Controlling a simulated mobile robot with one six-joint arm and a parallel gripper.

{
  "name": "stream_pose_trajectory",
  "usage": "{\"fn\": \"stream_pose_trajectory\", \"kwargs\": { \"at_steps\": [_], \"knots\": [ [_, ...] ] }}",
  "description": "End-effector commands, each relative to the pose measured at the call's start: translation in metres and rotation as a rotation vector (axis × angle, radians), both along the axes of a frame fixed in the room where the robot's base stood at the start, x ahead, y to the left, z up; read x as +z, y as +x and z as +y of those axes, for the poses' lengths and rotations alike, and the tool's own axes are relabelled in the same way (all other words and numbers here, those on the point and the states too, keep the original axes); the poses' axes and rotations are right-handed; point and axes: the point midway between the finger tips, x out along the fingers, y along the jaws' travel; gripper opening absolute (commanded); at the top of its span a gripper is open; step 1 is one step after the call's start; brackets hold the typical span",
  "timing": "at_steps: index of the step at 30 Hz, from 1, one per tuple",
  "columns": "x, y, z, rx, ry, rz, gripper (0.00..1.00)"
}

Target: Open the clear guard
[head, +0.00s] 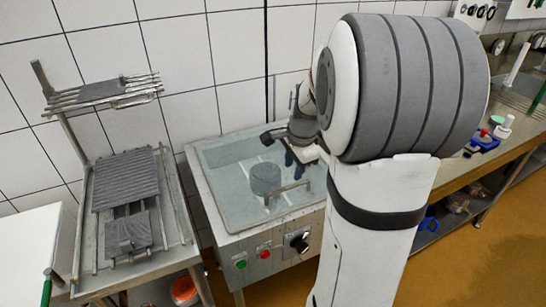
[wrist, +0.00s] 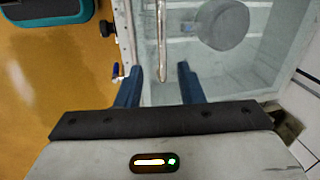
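The clear guard (head: 228,158) lies flat and closed over the top of a steel machine, and it also shows in the wrist view (wrist: 258,72). Its metal bar handle (head: 291,190) runs along the front edge. My gripper (head: 298,160) is above the guard, near the handle, its blue fingers partly hidden by my arm. In the wrist view my gripper (wrist: 160,68) is open, and the end of the handle (wrist: 162,40) appears between the fingers. Whether the fingers are down at its height, I cannot tell. A grey round mould (head: 265,178) shows through the guard.
The machine's front panel has a green button (head: 241,264), a red button (head: 265,253) and a black knob (head: 299,241). A rack with grey ribbed slabs (head: 127,180) stands at the left. A long bench (head: 484,172) runs along the right. A tiled wall is behind.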

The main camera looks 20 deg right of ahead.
Motion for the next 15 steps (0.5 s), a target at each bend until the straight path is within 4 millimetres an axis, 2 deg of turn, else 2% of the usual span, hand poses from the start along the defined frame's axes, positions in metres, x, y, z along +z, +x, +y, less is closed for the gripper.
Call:
{"fn": "stream_pose_trajectory", "kwargs": {
  "at_steps": [5, 15],
  "knots": [
    [-0.013, 0.007, -0.008, -0.060, 0.013, 0.004, 0.34],
    [-0.064, 0.016, -0.007, -0.055, 0.012, 0.004, 0.34]
  ]
}}
